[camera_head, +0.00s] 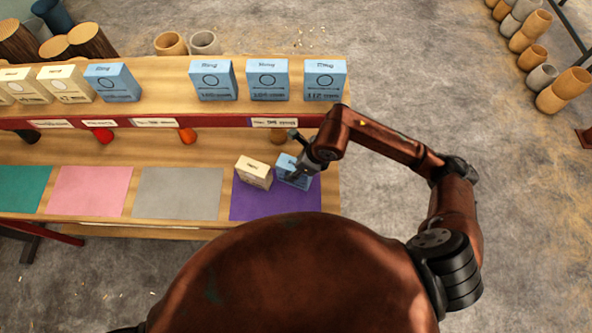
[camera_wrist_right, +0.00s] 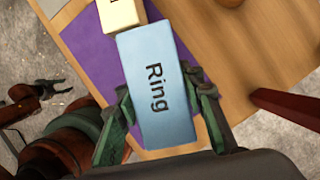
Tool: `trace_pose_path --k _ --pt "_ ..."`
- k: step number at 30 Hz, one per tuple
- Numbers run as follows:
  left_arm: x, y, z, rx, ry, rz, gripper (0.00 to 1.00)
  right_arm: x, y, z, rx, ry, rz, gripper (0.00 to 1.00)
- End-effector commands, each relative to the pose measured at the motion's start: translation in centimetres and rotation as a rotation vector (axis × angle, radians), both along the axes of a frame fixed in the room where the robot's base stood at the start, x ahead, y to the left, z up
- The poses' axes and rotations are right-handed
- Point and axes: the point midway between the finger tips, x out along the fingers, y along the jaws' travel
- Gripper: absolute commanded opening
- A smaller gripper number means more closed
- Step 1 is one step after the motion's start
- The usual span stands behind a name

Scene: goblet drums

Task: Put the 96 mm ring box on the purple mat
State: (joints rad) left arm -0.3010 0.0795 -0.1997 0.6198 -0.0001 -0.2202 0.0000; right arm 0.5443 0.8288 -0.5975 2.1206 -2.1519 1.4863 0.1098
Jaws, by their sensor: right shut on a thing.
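My right gripper (camera_head: 299,169) is shut on a blue ring box (camera_head: 285,171). In the right wrist view the box (camera_wrist_right: 157,88) shows the word "Ring" between the two green fingers (camera_wrist_right: 163,125); its size marking cannot be read. The box is over the right part of the purple mat (camera_head: 258,207); I cannot tell whether it touches the mat. A cream box (camera_head: 254,172) sits on the mat just left of it. In the right wrist view, what looks like my left gripper (camera_wrist_right: 34,97) shows at the left edge, its opening unclear.
Three blue ring boxes (camera_head: 213,80) stand apart on the upper shelf, with another blue box (camera_head: 112,82) and cream boxes (camera_head: 64,84) farther left. Grey (camera_head: 178,194), pink (camera_head: 90,191) and teal (camera_head: 22,189) mats lie bare. The red shelf edge (camera_head: 220,121) carries labels.

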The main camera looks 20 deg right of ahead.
Motion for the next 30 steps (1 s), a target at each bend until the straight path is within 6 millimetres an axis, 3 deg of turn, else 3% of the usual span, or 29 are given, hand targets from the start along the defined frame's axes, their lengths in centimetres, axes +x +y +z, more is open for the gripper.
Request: trace_pose_path --k 11,17,27,28,30 --pt "0.0 0.0 -0.2 0.000 0.001 0.000 0.40 1.9 -1.4 -2.7 -0.001 -0.001 0.000 0.06" --pt "0.0 0.1 -0.1 0.000 0.000 0.000 0.40 1.8 -1.3 -5.5 0.002 0.001 0.001 0.06" --pt "0.0 0.0 -0.3 0.000 0.000 -0.001 0.40 1.9 -1.3 -6.0 0.001 -0.002 0.003 0.06" --pt "0.0 0.0 -0.3 0.000 0.000 -0.001 0.40 1.9 -1.3 -6.1 0.000 -0.002 0.003 0.36" --pt "0.0 0.0 -0.2 0.000 0.000 -0.001 0.40 1.9 -1.3 -6.0 0.000 -0.002 0.003 0.41"
